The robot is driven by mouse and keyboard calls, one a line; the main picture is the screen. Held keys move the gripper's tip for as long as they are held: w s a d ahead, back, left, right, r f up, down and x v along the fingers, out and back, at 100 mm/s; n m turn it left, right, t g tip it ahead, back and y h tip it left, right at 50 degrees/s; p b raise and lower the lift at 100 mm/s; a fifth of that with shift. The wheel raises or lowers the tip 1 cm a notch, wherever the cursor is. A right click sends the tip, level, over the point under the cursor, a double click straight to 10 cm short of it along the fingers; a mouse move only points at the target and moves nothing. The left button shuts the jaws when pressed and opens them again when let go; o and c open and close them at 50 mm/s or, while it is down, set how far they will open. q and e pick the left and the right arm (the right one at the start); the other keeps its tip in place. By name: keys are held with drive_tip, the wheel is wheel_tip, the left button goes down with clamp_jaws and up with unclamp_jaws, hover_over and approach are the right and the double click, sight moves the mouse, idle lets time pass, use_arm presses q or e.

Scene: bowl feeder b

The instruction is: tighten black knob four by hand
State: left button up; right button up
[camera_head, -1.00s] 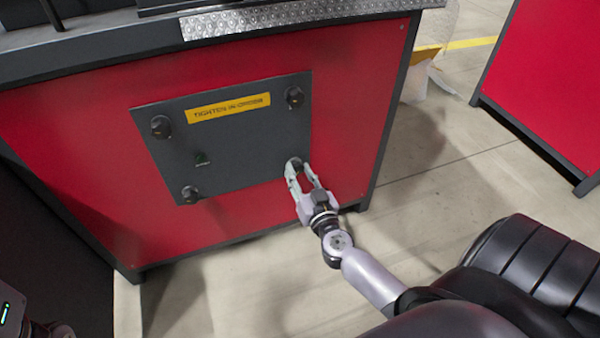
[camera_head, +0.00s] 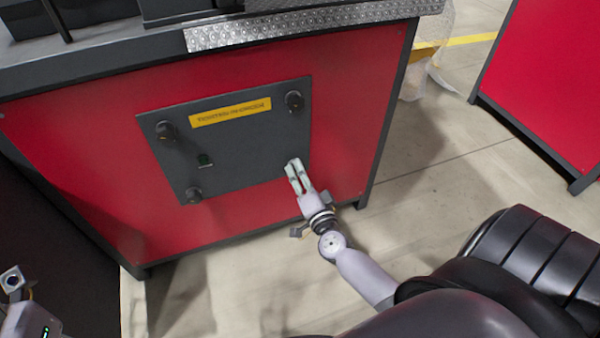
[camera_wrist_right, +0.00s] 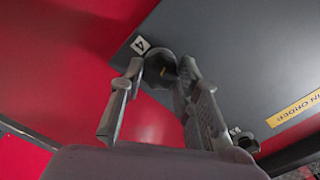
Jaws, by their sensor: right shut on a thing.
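Black knob four (camera_wrist_right: 160,69) is at the lower right corner of the dark grey panel (camera_head: 245,150). In the head view the fingers hide the knob. Part of my left arm shows at the lower left edge; its fingers do not show.
Other black knobs sit at the panel's upper left (camera_head: 165,131), upper right (camera_head: 294,101) and lower left (camera_head: 193,195). The panel is on a red cabinet (camera_head: 350,120). Floor to the right is clear.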

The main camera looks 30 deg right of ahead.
drive_tip(key=shift+m, duration=3.8)
drive_tip(key=shift+f+m, duration=0.1)
drive_tip(key=shift+m, duration=0.2)
drive_tip(key=o, duration=1.2)
drive_tip(key=shift+c, duration=0.2)
drive_tip(key=shift+s, duration=0.15)
drive_tip(key=v, duration=1.1)
drive_tip(key=shift+s+a, duration=0.2)
drive_tip(key=shift+s, duration=0.2)
